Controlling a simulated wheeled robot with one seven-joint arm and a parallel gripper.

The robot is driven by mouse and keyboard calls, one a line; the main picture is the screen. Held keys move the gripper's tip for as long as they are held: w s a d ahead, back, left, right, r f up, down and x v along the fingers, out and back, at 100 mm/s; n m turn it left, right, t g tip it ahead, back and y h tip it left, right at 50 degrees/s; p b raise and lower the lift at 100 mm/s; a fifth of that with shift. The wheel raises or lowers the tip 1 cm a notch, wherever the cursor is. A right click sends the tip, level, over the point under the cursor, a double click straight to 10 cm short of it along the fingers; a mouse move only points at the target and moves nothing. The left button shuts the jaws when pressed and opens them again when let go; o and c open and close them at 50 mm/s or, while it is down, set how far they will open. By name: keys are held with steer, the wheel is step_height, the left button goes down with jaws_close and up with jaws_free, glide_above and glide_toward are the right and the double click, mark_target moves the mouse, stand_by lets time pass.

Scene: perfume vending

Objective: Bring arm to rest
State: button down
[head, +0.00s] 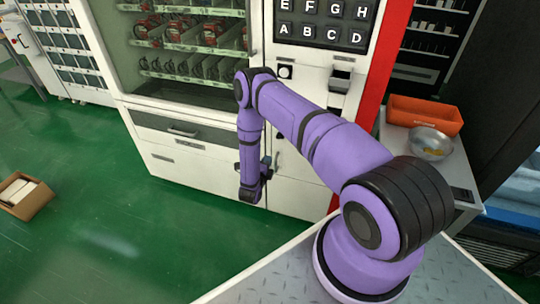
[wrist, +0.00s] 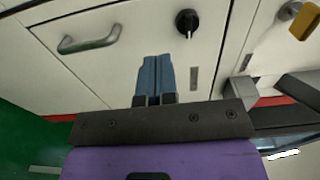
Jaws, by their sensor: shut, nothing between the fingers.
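My gripper (wrist: 156,78) shows in the wrist view with its two blue-grey fingers together and empty. Behind the fingers is the white lower front of the vending machine (wrist: 110,75). In the head view my purple arm reaches forward and bends down in front of the vending machine (head: 200,165). There the gripper is small and mostly hidden by the wrist, and I cannot tell its distance from the machine's front.
A black knob (wrist: 187,22) and a metal handle (wrist: 90,40) stick out near the fingers. A side table (head: 465,175) at right bears an orange bin (head: 425,112) and a metal bowl (head: 430,143). A cardboard box (head: 22,195) lies on the clear green floor (head: 120,240) at left.

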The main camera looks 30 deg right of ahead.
steer(key=shift+v, duration=1.35)
steer(key=w+a+r+n+t+y, duration=0.1)
steer(key=w+a+r+n+y, duration=0.15)
steer(key=w+r, duration=0.65)
steer(key=w+a+r+n+y, duration=0.1)
steer(key=w+r+n+y, duration=0.3)
steer(key=r, duration=0.9)
steer(key=s+a+r+n+y, duration=0.1)
steer(key=a+r+n+y, duration=0.2)
steer(key=r, duration=0.8)
steer(key=s+a+r+n+y, duration=0.1)
steer(key=a+r+n+y, duration=0.25)
steer(key=r, duration=0.75)
steer(key=s+a+r+n+g+y, duration=0.25)
steer(key=s+r+n, duration=0.65)
steer(key=s+r, duration=0.75)
steer(key=s+d+r+n+g, duration=0.1)
steer(key=s+n+g, duration=0.2)
steer(key=s, duration=2.4)
steer(key=n+h, duration=0.1)
steer(key=n, duration=0.2)
steer(key=shift+s+d+r+n+g, duration=0.15)
steer(key=shift+d+r+n+g, duration=0.15)
steer(key=shift+d+n+g, duration=0.1)
